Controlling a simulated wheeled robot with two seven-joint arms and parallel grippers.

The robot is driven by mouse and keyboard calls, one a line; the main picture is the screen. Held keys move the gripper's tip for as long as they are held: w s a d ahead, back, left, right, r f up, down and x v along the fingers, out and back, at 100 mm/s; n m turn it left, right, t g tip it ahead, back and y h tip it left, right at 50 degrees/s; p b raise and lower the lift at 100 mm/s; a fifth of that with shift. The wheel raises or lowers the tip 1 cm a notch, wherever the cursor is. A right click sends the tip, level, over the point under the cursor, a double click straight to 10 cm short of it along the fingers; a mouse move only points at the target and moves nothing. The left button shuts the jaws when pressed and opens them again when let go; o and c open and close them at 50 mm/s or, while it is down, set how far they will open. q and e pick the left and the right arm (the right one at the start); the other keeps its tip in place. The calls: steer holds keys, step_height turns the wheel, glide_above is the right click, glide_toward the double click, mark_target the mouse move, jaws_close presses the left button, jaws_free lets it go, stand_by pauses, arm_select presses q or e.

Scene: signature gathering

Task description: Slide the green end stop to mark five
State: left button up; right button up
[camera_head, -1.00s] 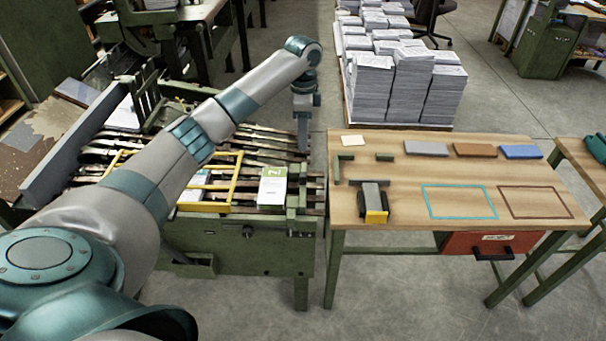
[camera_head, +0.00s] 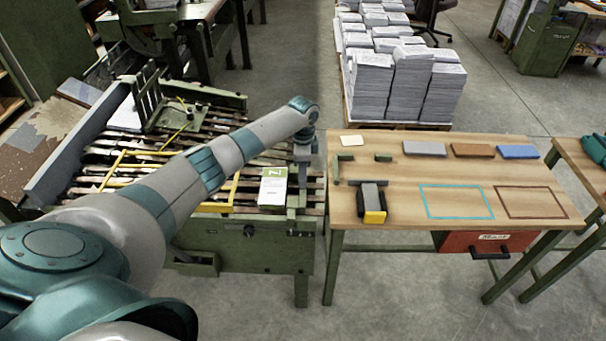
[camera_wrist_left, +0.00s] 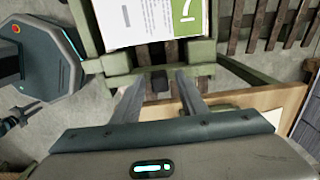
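The green end stop (camera_head: 297,200) stands at the right end of the green gathering machine, beside a white and green booklet marked 7 (camera_head: 273,187). In the left wrist view the end stop (camera_wrist_left: 205,50) shows as a green bracket along the booklet (camera_wrist_left: 150,20), with a dark knob (camera_wrist_left: 159,80) facing me. My left gripper (camera_head: 303,176) points down at the end stop. In the left wrist view its two fingers (camera_wrist_left: 160,86) are apart, one on each side of the knob, with gaps visible. Contact cannot be told. No mark numbers are legible. My right gripper is not in view.
A wooden table (camera_head: 400,215) stands right of the machine, with a yellow-black tool (camera_head: 374,204), small green brackets and grey, brown and blue blocks on it. A yellow frame (camera_head: 215,208) lies over the machine's slats. Paper stacks (camera_head: 395,85) stand behind the table.

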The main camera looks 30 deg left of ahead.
arm_select(q)
steer(key=shift+f, duration=0.3)
steer(key=shift+c, duration=0.3)
jaws_close()
steer(key=shift+w+d, duration=0.4)
steer(key=shift+d, duration=0.3)
steer(key=shift+w+d, duration=0.4)
steer(key=shift+d, duration=0.25)
steer(key=shift+o, duration=0.3)
jaws_free()
steer(key=shift+r, duration=0.1)
